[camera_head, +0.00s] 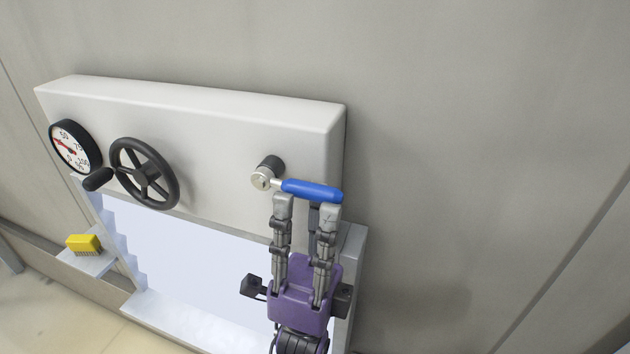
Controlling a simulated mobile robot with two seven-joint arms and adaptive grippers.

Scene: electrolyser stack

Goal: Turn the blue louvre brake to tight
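The louvre brake has a blue handle (312,190) that points right and slightly down from a round metal hub (264,178) on the white panel. A purple-bodied gripper, my left one (306,210), comes up from below. Its grey fingers stand apart, with the tips right at the lower edge of the blue handle. I cannot tell whether the tips touch it. One finger is partly hidden behind the others. No tight or loose marking is readable. My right gripper is not in view.
The white panel (210,125) also carries a black handwheel (144,174) with a knob and a round gauge (75,147) at left. A yellow block (84,244) sits on a small ledge at lower left. The grey wall at right is clear.

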